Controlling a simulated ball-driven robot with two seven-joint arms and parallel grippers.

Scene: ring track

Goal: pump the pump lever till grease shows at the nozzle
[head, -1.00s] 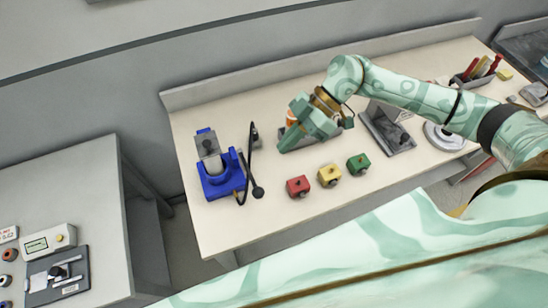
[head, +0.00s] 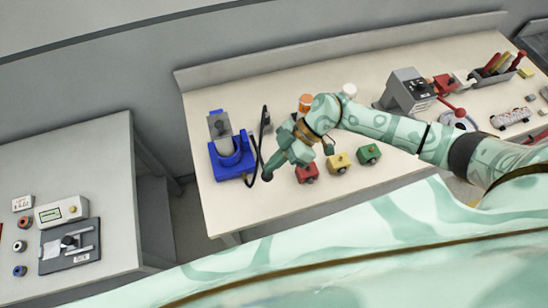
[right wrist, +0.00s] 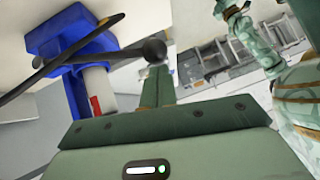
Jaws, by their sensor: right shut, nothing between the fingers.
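The blue pump (head: 232,158) with a grey top part stands at the left end of the bench. It also shows at the upper left of the right wrist view (right wrist: 70,32). The pump lever (head: 262,140) is a thin black rod with a round black knob (right wrist: 155,49). My right gripper (head: 268,173) is shut and empty, with its fingertips close beside the knob; I cannot tell whether they touch. A white cylinder with a red strip (right wrist: 95,103) shows under the blue body. I cannot make out the nozzle or any grease. My left gripper is not identifiable.
Red (head: 307,173), yellow (head: 339,163) and green (head: 369,154) blocks sit right of my gripper, the red one closest. A grey machine with a red-knobbed lever (head: 410,90) stands further right. The bench's front left is clear. A separate table (head: 105,140) stands left.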

